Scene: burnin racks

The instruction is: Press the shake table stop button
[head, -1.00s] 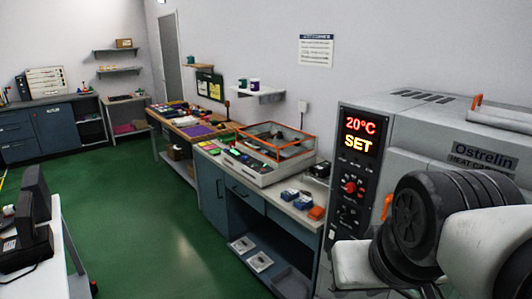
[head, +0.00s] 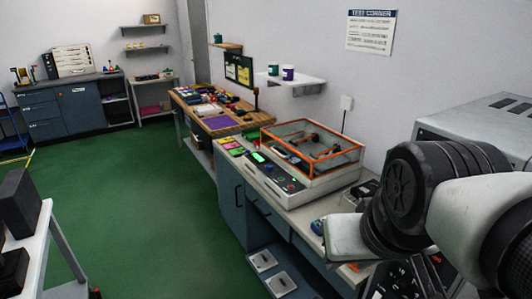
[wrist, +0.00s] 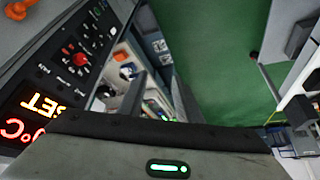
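The shake table (head: 291,190) stands on the bench in the middle of the head view. It has a clear cover with an orange frame (head: 312,150), and dark parts show inside. Its sloped front panel carries a lit green display (head: 258,157) and small controls; I cannot clearly make out the stop button. My arm fills the right of the head view, apart from the shake table. In the wrist view a grey housing of mine with a green light (wrist: 167,168) crosses the bottom.
The heat chamber (head: 480,125) stands at the right, partly behind my arm; its panel with a red knob (wrist: 80,59) shows in the wrist view. A wooden workbench (head: 200,105) is farther back. A white table (head: 40,245) is at lower left. Green floor (head: 145,200) between is clear.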

